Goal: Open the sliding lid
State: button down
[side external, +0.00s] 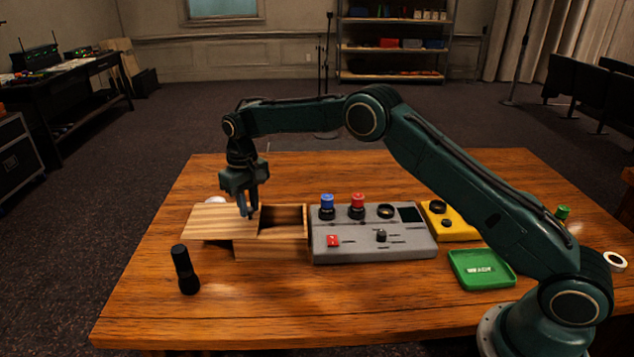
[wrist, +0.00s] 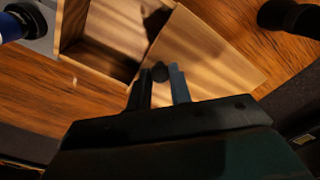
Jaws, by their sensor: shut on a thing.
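The wooden box (side external: 270,249) stands on the table left of the grey mixing panel. Its sliding lid (side external: 208,220) is shifted to the left and overhangs the box's left side. The right part of the box is uncovered and its inside shows. My gripper (side external: 248,212) points down at the lid near its right edge. In the wrist view my gripper (wrist: 164,76) has its fingers on either side of a small dark knob (wrist: 160,70) on the lid (wrist: 205,55). The box's open inside (wrist: 115,35) shows beside the fingers.
The grey panel (side external: 373,247) with blue and red knobs adjoins the box on the right. A black flashlight (side external: 185,270) stands in front of the lid's left end. A yellow box (side external: 450,222) and green tray (side external: 482,269) are further right. The front table area is clear.

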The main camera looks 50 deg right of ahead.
jog(key=shift+w+r, duration=0.1)
jog(key=c, duration=1.3)
grip_release()
jog(key=shift+o, duration=0.2)
notch_tip(320, 180, up, 14)
